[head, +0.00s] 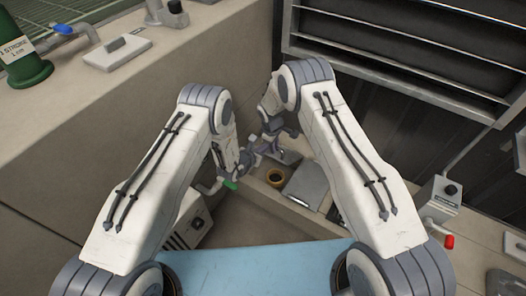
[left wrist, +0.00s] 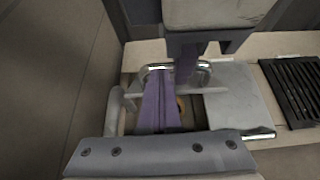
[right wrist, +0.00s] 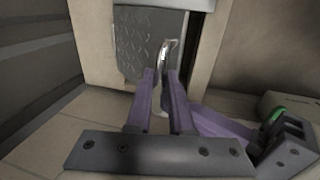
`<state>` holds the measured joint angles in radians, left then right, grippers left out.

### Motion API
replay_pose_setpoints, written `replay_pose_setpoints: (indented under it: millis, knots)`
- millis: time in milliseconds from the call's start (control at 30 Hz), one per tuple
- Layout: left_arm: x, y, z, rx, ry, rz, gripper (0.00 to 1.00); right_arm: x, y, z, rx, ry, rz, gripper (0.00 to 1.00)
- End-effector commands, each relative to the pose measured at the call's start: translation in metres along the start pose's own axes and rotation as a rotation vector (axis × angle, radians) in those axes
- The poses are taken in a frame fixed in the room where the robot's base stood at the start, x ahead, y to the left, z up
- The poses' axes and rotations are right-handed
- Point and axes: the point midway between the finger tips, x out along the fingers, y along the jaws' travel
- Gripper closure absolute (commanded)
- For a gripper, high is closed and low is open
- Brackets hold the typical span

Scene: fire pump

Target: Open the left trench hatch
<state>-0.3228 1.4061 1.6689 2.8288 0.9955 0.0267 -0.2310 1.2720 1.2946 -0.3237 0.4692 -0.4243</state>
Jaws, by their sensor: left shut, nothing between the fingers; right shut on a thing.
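The left trench hatch is a grey tread plate (right wrist: 148,42) with a chrome handle (right wrist: 163,52); in the head view the plate (head: 288,157) lies beyond the trench opening. It looks lifted or tilted, but its exact angle cannot be told. My right gripper (right wrist: 165,82) is shut on the handle, which also shows in the left wrist view (left wrist: 152,68). My left gripper (left wrist: 158,108) is shut and empty, close beside the right one and above the opening. A brass-coloured ring (head: 275,178) shows in the trench; the left gripper's fingers partly hide it in the left wrist view.
A second grey hatch plate (head: 306,183) lies right of the opening, with a chrome handle (left wrist: 260,134). A black grate (left wrist: 296,90) is farther right. A wall (head: 245,85) rises close on the left. A louvred panel (head: 400,45) stands behind.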

Motion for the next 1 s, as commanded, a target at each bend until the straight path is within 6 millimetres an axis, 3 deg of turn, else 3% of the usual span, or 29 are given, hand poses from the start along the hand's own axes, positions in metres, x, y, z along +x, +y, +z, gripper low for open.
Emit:
replay_pose_setpoints:
  millis: [167, 200, 267, 667, 1000]
  knots:
    - [0.002, 0.001, 0.005, 0.002, -0.014, 0.0, 1.0, 0.004, -0.003, 0.004, 0.002, -0.007, -0.006, 1.0]
    - [0.002, 0.001, 0.005, 0.002, -0.015, 0.0, 1.0, 0.004, -0.003, 0.004, 0.002, -0.008, -0.007, 0.69]
    - [0.002, 0.001, 0.005, 0.002, -0.015, 0.001, 1.0, 0.004, -0.003, 0.004, 0.002, -0.008, -0.007, 0.5]
    - [0.001, 0.001, 0.003, 0.001, -0.008, 0.001, 1.0, -0.005, -0.002, 0.0, -0.001, -0.002, -0.003, 0.5]
    - [0.001, 0.001, 0.002, 0.0, -0.007, 0.001, 1.0, -0.071, -0.002, 0.0, 0.001, -0.001, -0.002, 0.5]
